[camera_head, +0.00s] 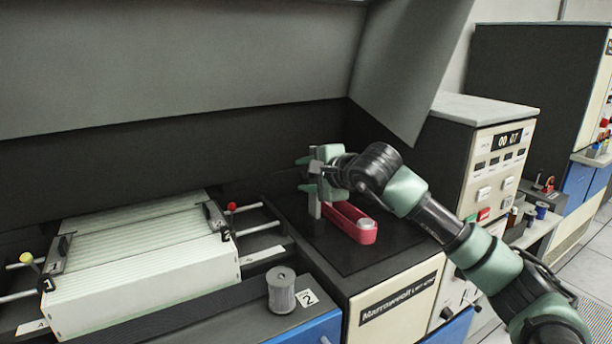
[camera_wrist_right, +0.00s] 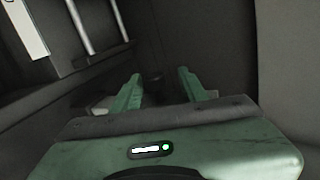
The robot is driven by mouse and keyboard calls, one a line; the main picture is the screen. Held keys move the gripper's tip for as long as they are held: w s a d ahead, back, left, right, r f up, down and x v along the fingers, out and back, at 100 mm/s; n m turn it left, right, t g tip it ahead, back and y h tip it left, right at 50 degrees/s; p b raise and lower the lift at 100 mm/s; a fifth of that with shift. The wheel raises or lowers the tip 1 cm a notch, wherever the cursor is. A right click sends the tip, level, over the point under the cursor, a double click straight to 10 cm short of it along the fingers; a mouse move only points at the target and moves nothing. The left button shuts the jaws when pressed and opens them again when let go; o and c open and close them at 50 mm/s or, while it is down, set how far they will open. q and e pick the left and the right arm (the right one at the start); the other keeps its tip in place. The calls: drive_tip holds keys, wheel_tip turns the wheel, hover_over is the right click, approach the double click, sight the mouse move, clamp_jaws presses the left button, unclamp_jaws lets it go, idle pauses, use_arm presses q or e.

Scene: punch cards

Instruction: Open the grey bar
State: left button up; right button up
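Two dark grey bars lie across the ends of the card stack in the head view. One, marked 2 (camera_head: 216,220), is at the right end; the other, marked 1 (camera_head: 56,264), is at the left end. I cannot tell which is the task's bar. My right gripper (camera_head: 302,174) is to the right of both, apart from them and above the black top by the red holder. In the right wrist view its green fingers (camera_wrist_right: 158,92) stand apart with nothing clearly held between them. My left gripper is not in view.
White cards (camera_head: 150,285) fill the tray at left, beside light rods (camera_head: 258,228). A grey cylinder (camera_head: 282,290) stands in front. A red holder (camera_head: 350,222) lies below my right gripper. A sloping grey hood (camera_head: 180,60) overhangs the back.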

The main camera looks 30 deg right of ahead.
drive_tip(key=shift+s+d+r, duration=0.1)
drive_tip(key=shift+s, duration=0.25)
drive_tip(key=b+v, duration=0.2)
drive_tip(key=v, duration=0.5)
drive_tip(key=shift+r, duration=0.1)
